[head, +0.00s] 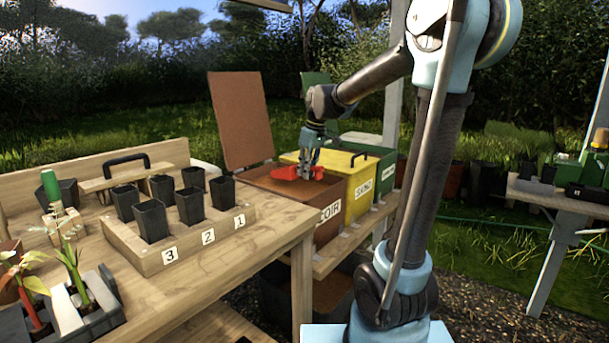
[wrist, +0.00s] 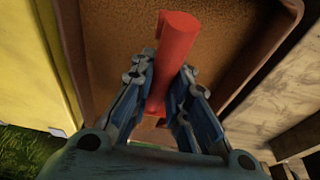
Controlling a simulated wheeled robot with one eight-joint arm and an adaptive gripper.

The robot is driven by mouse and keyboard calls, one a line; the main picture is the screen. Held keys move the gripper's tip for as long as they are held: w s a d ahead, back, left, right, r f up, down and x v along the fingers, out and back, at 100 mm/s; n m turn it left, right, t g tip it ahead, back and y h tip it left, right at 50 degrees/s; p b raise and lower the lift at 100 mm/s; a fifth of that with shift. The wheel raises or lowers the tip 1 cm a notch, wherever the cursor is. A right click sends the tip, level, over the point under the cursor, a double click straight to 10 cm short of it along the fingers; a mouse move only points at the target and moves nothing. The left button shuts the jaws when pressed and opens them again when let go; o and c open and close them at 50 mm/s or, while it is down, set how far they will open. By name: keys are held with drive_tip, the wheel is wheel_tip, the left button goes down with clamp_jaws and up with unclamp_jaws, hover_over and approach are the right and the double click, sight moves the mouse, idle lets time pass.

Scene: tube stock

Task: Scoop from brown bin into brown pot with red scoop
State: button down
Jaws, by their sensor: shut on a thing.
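The brown bin (head: 327,228), labelled COIR, stands right of the bench with its brown lid (head: 240,119) raised. My gripper (head: 309,173) points down over the bin's open top. It is shut on the handle of the red scoop (head: 287,173). In the wrist view the red scoop (wrist: 176,52) lies between the blue fingers, with the brown bin's inside (wrist: 228,40) behind it. How deep the scoop sits and whether it holds anything cannot be told. A brown pot (head: 9,272) is partly visible at the left edge, behind seedlings; whether it is the task's pot is unclear.
A closed yellow bin (head: 362,183) labelled SAND and a green bin (head: 386,173) adjoin the brown bin. The wooden bench (head: 232,268) carries a numbered rack (head: 190,254) of black pots, a green-handled tool (head: 50,184) and a grey tray (head: 75,325) of seedlings.

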drive_tip(key=shift+s+d+r+y, duration=0.15)
drive_tip(key=shift+s+d+r, duration=0.1)
drive_tip(key=shift+r, duration=0.45)
drive_tip(key=shift+s+d+r+y, duration=0.1)
drive_tip(key=shift+d+r+y, duration=0.1)
drive_tip(key=shift+r, duration=0.45)
drive_tip(key=shift+t+y, duration=0.35)
drive_tip(key=shift+t, duration=0.25)
drive_tip(key=shift+d+v, duration=0.15)
drive_tip(key=shift+v, duration=1)
drive_tip(key=shift+d+v, duration=0.15)
drive_tip(key=shift+v, duration=1)
drive_tip(key=shift+s+f, duration=0.15)
drive_tip(key=shift+s, duration=0.05)
